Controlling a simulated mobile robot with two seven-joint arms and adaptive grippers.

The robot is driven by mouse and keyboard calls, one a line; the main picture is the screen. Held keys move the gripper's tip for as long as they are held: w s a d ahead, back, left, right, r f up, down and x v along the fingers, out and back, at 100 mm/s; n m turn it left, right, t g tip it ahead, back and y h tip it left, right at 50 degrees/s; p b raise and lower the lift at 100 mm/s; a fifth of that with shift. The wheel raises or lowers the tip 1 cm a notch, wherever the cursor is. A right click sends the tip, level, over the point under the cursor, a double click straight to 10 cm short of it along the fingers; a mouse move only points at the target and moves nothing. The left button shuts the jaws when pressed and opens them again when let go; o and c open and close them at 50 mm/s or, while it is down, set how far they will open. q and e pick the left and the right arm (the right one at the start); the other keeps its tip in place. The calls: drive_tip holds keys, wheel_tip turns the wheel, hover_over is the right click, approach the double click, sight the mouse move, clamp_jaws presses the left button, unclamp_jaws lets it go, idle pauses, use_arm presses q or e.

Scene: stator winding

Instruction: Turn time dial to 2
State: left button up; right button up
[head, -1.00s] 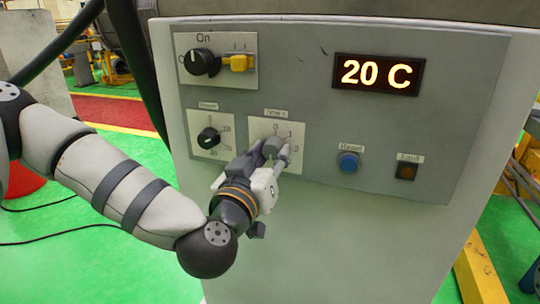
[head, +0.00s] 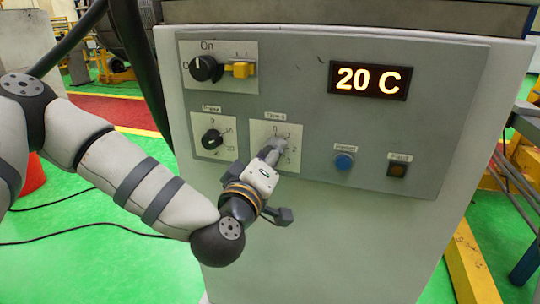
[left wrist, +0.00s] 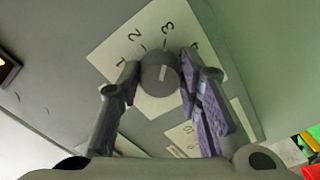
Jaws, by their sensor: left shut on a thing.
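The time dial (left wrist: 158,76) is a round dark knob on a white plate (head: 295,132) with numbers around it. In the left wrist view its short light mark lies near the top of the knob, on the side of the numbers 2 and 3; I cannot tell exactly which number it points to. My left gripper (head: 272,151) is at the dial, with one finger on each side of it, shut on it. The fingers hide most of the dial in the head view. My right gripper is not in view.
On the same panel are the On switch (head: 203,68) with a yellow piece (head: 240,70), the power dial (head: 211,139), a blue button (head: 344,161), a dark square button (head: 397,170) and a display reading 20 C (head: 369,80). Cables lie on the green floor at left.

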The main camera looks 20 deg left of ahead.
use_arm(q)
drive_tip(key=shift+r+n, duration=0.15)
drive_tip(key=shift+n, duration=2.15)
drive_tip(key=shift+r+n, duration=0.1)
drive_tip(key=shift+n, duration=2.2)
drive_tip(key=o, duration=1.1)
drive_tip(key=shift+w+d, duration=0.1)
drive_tip(key=shift+o, duration=0.2)
drive_tip(key=s, duration=0.7)
drive_tip(key=shift+s, duration=0.3)
